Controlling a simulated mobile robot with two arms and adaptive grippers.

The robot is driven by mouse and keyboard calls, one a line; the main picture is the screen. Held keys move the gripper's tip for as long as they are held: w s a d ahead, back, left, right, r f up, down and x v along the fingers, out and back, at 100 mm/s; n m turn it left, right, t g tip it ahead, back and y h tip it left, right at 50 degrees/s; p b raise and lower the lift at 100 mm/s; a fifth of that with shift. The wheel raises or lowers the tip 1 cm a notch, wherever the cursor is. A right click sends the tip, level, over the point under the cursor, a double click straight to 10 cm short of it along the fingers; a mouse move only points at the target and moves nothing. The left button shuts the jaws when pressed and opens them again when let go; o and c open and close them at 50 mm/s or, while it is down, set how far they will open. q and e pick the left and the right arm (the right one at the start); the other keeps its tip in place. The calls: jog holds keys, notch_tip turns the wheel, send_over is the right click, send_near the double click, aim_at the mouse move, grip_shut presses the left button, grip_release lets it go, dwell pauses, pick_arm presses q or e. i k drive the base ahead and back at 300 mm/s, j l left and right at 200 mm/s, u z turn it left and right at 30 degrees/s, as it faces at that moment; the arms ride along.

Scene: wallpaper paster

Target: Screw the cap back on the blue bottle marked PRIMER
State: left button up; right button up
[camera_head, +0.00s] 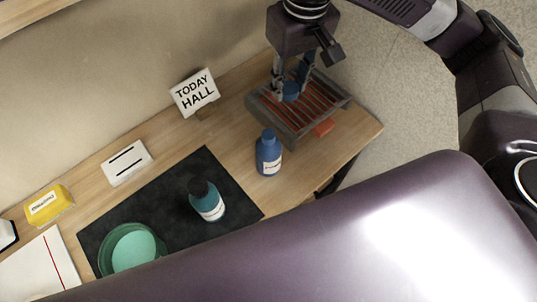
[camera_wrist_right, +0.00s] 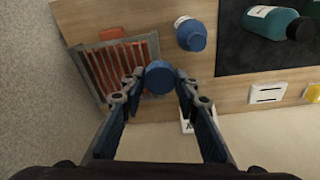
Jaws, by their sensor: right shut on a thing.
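The blue bottle (camera_head: 268,155) stands upright on the wooden table, just right of the dark mat. Its label text is too small to read. It also shows in the right wrist view (camera_wrist_right: 191,36). My right gripper (camera_head: 291,84) is shut on a round blue cap (camera_head: 291,93), above the slatted rack and up and to the right of the bottle in the head view. In the right wrist view the cap (camera_wrist_right: 159,77) sits between the fingertips, apart from the bottle. My left gripper is not in view.
A teal bottle (camera_head: 207,203) with a black cap and a green bowl (camera_head: 106,249) are on the dark mat (camera_head: 160,195). A "TODAY HALL" sign (camera_head: 195,93) stands at the back.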

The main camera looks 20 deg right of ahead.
aim_at(267, 147)
jog(key=k+j+z, duration=0.1)
jog(key=k+z, duration=0.2)
jog(key=k, duration=0.25)
jog(key=k+z, duration=0.25)
jog(key=k, duration=0.35)
